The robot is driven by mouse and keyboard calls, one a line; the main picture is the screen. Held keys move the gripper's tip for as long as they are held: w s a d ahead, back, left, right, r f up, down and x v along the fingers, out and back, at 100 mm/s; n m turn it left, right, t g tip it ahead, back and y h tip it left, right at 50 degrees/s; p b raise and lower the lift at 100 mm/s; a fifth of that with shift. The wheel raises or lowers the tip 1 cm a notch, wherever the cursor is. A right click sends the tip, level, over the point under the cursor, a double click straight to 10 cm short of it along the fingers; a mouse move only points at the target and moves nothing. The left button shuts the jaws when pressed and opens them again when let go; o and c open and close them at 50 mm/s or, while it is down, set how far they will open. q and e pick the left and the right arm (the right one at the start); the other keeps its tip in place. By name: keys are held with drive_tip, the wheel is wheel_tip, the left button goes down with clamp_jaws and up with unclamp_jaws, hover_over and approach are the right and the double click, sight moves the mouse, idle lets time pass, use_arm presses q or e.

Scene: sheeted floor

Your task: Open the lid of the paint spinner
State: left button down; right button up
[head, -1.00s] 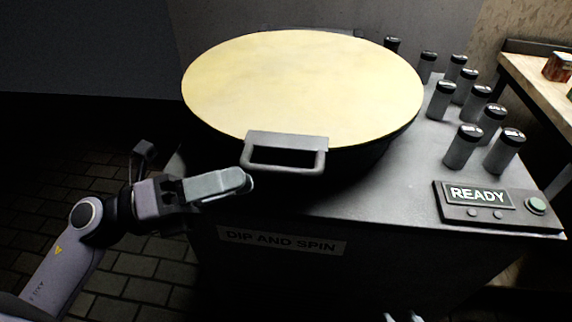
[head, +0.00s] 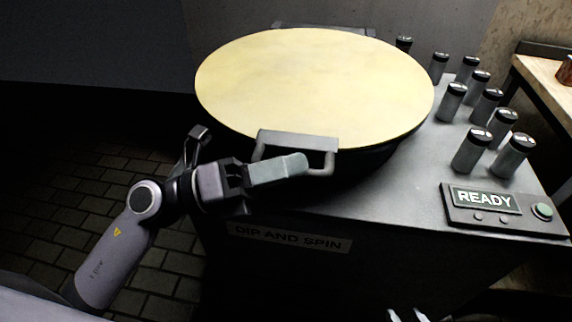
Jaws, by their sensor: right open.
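The paint spinner's round cream lid (head: 315,85) lies flat and closed on the dark machine body (head: 300,275). A grey handle (head: 298,140) sticks out from the lid's front edge. My right gripper (head: 408,316) shows only as fingertips at the bottom edge, open and away from the handle.
Several grey bottles with black caps (head: 473,150) stand on the machine top to the right of the lid. A control panel (head: 505,210) reading READY, with a green button (head: 543,211), sits at the front right. A wooden table (head: 545,80) is at the far right.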

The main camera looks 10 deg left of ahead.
use_arm(q)
drive_tip(key=shift+n, duration=0.8)
drive_tip(key=shift+w+r+p, duration=0.2)
drive_tip(key=shift+r+p, duration=3.55)
drive_tip(key=shift+p, duration=0.7)
drive_tip(key=w+r+p, duration=0.4)
drive_tip(key=r+p, duration=0.2)
drive_tip(key=r, duration=0.5)
drive_tip(key=w+r+p, duration=0.5)
drive_tip(key=r+p, duration=0.1)
drive_tip(key=r, duration=0.6)
drive_tip(key=shift+w, duration=0.25)
